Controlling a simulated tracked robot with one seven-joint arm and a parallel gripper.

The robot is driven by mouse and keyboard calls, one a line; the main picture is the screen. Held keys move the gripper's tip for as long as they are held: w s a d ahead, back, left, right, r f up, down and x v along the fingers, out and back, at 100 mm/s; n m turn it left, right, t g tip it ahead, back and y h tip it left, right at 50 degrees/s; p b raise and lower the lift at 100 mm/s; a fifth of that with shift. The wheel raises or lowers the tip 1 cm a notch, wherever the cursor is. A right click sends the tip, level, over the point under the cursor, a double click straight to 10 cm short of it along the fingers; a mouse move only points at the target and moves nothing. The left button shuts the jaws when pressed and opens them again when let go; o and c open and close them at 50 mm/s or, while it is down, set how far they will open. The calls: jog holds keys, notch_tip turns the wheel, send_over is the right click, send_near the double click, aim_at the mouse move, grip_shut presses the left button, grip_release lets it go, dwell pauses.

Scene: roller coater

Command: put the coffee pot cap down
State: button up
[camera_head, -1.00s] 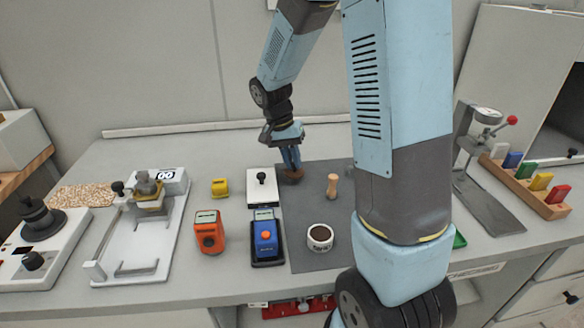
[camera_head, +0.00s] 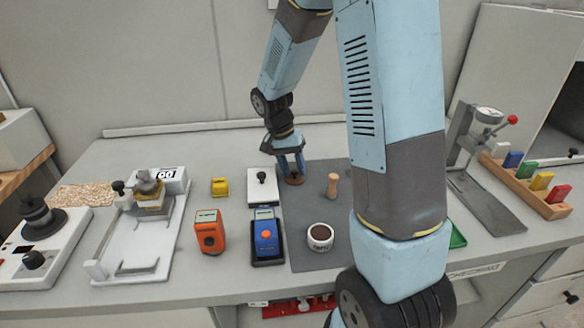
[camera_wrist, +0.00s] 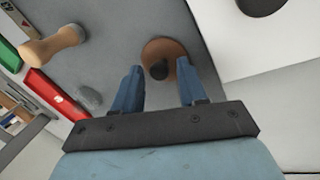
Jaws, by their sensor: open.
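The coffee pot cap, seemingly the round brown disc with a dark knob (camera_wrist: 180,52), rests on the dark grey mat (camera_head: 310,205) near its back left part. It also shows in the head view (camera_head: 294,181), partly hidden by my fingers. My gripper (camera_wrist: 160,66) is open, its two blue fingers spread on either side of the knob with gaps between. In the head view my gripper (camera_head: 291,172) is low over the cap. Whether a finger touches the cap's rim cannot be told.
A white box with a black knob (camera_head: 258,190) stands left of the cap. A wooden-handled tool (camera_head: 332,187) stands to the right, a round white cup with dark contents (camera_head: 320,238) nearer the front. Orange (camera_head: 209,234) and blue (camera_head: 265,238) devices sit front left.

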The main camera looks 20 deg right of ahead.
jog(key=v, duration=1.2)
jog(key=s+d+r+n+t+y, duration=0.1)
jog(key=s+r+n+t, duration=0.2)
jog(key=s, duration=0.8)
jog(key=s+d+r+n+t+y, duration=0.1)
jog(key=s+r+n+t, duration=0.2)
jog(key=s+r, duration=0.5)
jog(key=s+t, duration=0.1)
jog(key=s, duration=0.3)
jog(key=shift+s+d+r+n+y, duration=0.2)
jog(key=shift+d+n+y, duration=0.1)
jog(key=shift+d, duration=0.05)
